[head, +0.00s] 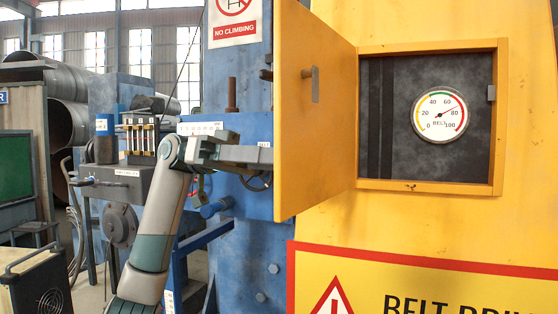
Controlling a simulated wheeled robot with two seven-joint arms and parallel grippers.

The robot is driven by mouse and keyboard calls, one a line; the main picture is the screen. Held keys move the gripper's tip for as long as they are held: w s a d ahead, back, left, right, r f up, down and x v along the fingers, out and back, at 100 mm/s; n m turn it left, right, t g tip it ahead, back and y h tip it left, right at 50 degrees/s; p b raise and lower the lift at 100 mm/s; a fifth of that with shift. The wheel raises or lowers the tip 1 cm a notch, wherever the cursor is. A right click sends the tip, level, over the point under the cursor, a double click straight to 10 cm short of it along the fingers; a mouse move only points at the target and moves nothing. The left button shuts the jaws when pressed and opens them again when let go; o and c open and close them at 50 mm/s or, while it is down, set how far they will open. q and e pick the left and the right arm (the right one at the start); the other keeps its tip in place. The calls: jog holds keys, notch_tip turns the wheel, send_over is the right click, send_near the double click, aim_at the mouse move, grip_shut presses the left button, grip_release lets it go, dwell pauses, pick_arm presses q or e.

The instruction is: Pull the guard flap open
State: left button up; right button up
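The yellow guard flap (310,130) stands swung open to the left of a yellow-framed opening. It has a small grey handle (315,84) on the face turned toward the opening. Inside the opening is a dark panel with a round belt gauge (440,115). My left gripper (262,156) is just left of the flap's outer edge, at about mid-height of the flap. The handle is not in its fingers. I cannot tell whether its fingers are open or shut, or whether they touch the flap. My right gripper is out of view.
A yellow housing (535,200) surrounds the opening, with a belt warning sign (430,282) below. A blue machine column (240,90) with a no-climbing sign (235,20) stands behind my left gripper. Blue machinery and large pipes (60,80) fill the left.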

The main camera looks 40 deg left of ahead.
pick_arm(q)
jog(key=a+b, duration=0.4)
jog(key=a, duration=1.3)
jog(key=shift+s+a+b, duration=0.2)
jog(key=shift+s+b, duration=0.15)
jog(key=shift+b, duration=0.05)
